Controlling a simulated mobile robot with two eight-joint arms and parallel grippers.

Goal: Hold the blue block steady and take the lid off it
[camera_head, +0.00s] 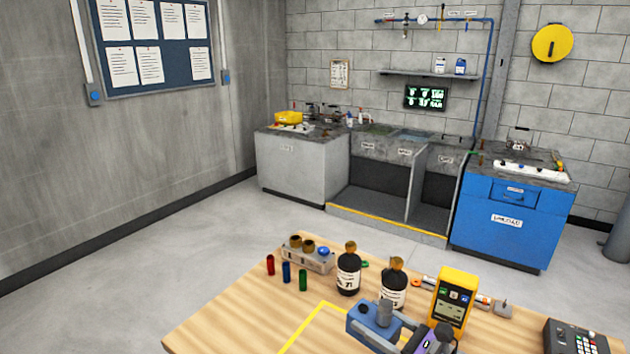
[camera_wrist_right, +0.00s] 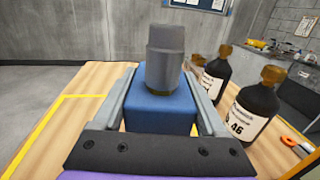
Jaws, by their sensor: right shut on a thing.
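The blue block (camera_head: 364,325) is near the front edge of the wooden table in the head view. A grey cylindrical lid (camera_head: 384,312) stands upright on top of it. My right gripper (camera_head: 389,328) is shut on the block from the near side. In the right wrist view the block (camera_wrist_right: 158,113) sits between the two grey fingers, and the lid (camera_wrist_right: 165,58) rises above them, untouched. The block's underside is hidden, so I cannot tell whether it rests on the table. My left gripper is not in view.
Two dark bottles (camera_head: 348,272) stand just behind the block. A yellow meter (camera_head: 455,297) stands to the right. A rack (camera_head: 308,258) and small red, blue and green tubes are at the back left. The table (camera_head: 225,318) is clear at the left, with yellow tape marking.

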